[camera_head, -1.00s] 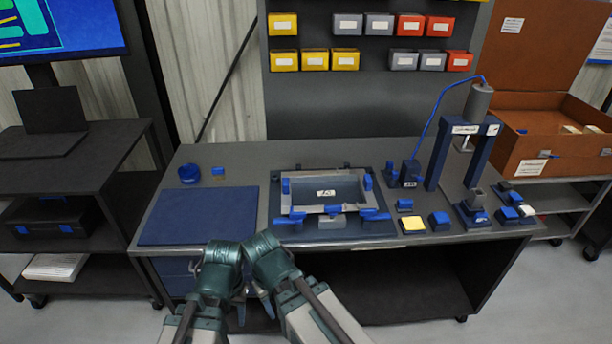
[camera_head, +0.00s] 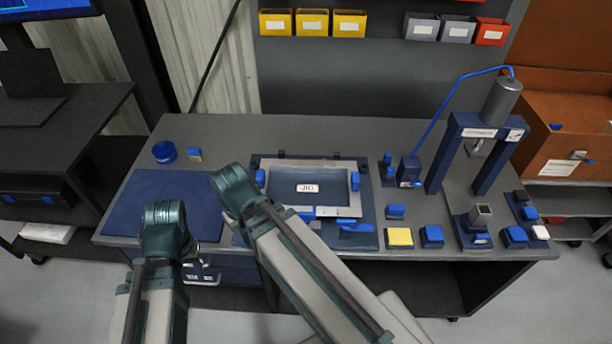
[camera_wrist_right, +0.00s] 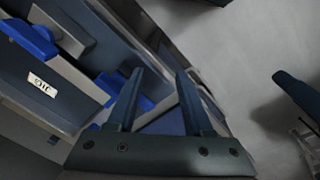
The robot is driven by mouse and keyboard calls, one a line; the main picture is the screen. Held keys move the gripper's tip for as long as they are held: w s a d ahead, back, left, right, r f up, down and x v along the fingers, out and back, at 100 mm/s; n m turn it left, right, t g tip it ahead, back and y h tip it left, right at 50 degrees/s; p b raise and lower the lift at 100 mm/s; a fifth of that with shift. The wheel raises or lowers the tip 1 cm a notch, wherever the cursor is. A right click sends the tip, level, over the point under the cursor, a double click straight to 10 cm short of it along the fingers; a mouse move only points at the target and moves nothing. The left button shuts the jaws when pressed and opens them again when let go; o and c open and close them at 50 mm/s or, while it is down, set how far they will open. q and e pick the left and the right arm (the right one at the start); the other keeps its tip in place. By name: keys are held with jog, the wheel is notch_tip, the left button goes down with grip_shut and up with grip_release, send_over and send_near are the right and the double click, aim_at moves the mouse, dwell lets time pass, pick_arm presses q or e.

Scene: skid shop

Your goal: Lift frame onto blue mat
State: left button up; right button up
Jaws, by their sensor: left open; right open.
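The light grey rectangular frame (camera_head: 335,211) lies in the dark blue jig (camera_head: 368,240), with blue clamps at its sides and front. The blue mat (camera_head: 150,205) lies flat and empty on the bench left of the jig. In the right wrist view my right gripper (camera_wrist_right: 159,72) is open and empty, near a blue clamp (camera_wrist_right: 122,90) and the frame (camera_wrist_right: 75,75).
A blue press (camera_head: 470,150) stands at the right of the bench. A yellow block (camera_head: 399,237) and several small blue blocks lie between jig and press. A blue round container (camera_head: 164,152) sits behind the mat. Bins hang above the bench.

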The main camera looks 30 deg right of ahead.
pick_arm(q)
notch_tip(320, 180, up, 4)
jog(key=p, duration=0.3)
pick_arm(e)
jog(key=w+d+r, duration=0.1)
jog(key=d, duration=0.1)
jog(key=w+d+r, duration=0.1)
jog(key=d+r, duration=0.1)
jog(key=w+d+r, duration=0.1)
jog(key=d, duration=0.1)
jog(key=shift+w+r, duration=0.15)
jog(key=w+d+r+n+g+h, duration=0.1)
jog(key=w+d+n+g+h, duration=0.2)
jog(key=d+n, duration=0.5)
pick_arm(q)
notch_tip(320, 180, down, 8)
jog(key=b, duration=0.8)
pick_arm(e)
jog(key=n, duration=0.2)
send_near(305, 210)
jog(key=x, duration=0.5)
jog(key=shift+s+a+r, duration=0.1)
jog(key=shift+s+a, duration=0.05)
jog(key=shift+s, duration=0.15)
pick_arm(q)
jog(key=shift+b, duration=0.3)
